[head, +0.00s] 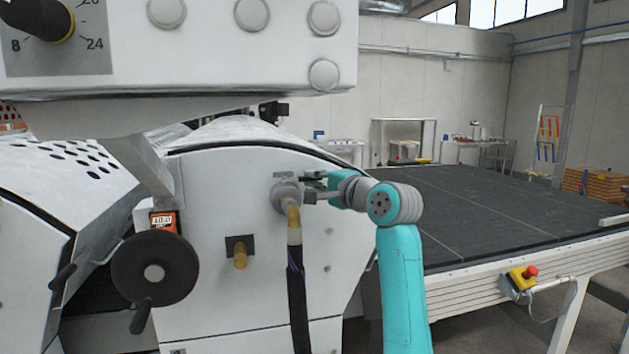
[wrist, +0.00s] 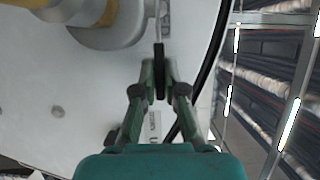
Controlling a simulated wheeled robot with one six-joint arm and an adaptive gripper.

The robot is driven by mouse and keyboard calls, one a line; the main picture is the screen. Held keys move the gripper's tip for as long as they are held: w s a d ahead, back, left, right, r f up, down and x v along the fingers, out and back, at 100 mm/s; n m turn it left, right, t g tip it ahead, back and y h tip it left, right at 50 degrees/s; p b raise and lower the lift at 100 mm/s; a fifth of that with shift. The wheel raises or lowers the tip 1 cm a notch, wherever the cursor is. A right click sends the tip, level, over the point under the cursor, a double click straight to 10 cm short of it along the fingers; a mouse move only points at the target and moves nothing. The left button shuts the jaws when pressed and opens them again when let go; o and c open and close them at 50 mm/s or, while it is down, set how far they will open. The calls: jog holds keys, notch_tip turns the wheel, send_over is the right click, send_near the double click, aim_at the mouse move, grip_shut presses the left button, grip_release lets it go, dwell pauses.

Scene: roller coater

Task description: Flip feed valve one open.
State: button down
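Feed valve one appears to be the round grey valve body (head: 286,195) on the white machine panel, with a yellowish elbow and dark hose below it. It also shows in the wrist view (wrist: 105,25) at the upper left. Its thin lever sticks out to the right, and its dark handle (wrist: 159,78) points toward my gripper in the wrist view. My gripper (head: 314,188) is at the lever, right of the valve body. In the wrist view, my fingers (wrist: 159,72) are close on both sides of the handle and seem shut on it. The finger contact is small and partly hidden.
A black handwheel (head: 155,268) and a brass fitting (head: 240,254) are left of the hose (head: 297,300). A control box (head: 210,60) overhangs above. A dark conveyor bed (head: 510,210) lies right of my arm, with a red emergency stop (head: 526,275) on its side.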

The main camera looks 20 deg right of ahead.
aim_at(310, 180)
jog(key=shift+s+h, duration=0.1)
jog(key=shift+h, duration=0.2)
jog(key=shift+s+a+m+t+h, duration=0.2)
jog(key=shift+s+m+t+h, duration=0.15)
jog(key=shift+m+h, duration=0.5)
jog(key=shift+s+a+m+t+h, duration=0.15)
jog(key=shift+s+m+t+h, duration=0.2)
jog(key=shift+m+h, duration=0.5)
jog(key=shift+s+a+m+h, duration=0.1)
jog(key=shift+s+m+h, duration=0.25)
jog(key=shift+h, duration=0.5)
jog(key=shift+s+a+m+h, duration=0.15)
jog(key=shift+m+h, duration=0.35)
jog(key=shift+h, duration=0.4)
jog(key=shift+s+a+m+h, duration=0.1)
jog(key=shift+s+m+h, duration=0.1)
jog(key=shift+m+h, duration=0.45)
jog(key=shift+f+h, duration=0.1)
jog(key=shift+h, duration=0.3)
jog(key=c, duration=1.2)
grip_release()
jog(key=shift+c, duration=0.2)
jog(key=shift+s, duration=0.15)
jog(key=s+a, duration=0.1)
jog(key=s, duration=1)
jog(key=shift+s+a, duration=0.3)
jog(key=shift+s, duration=0.05)
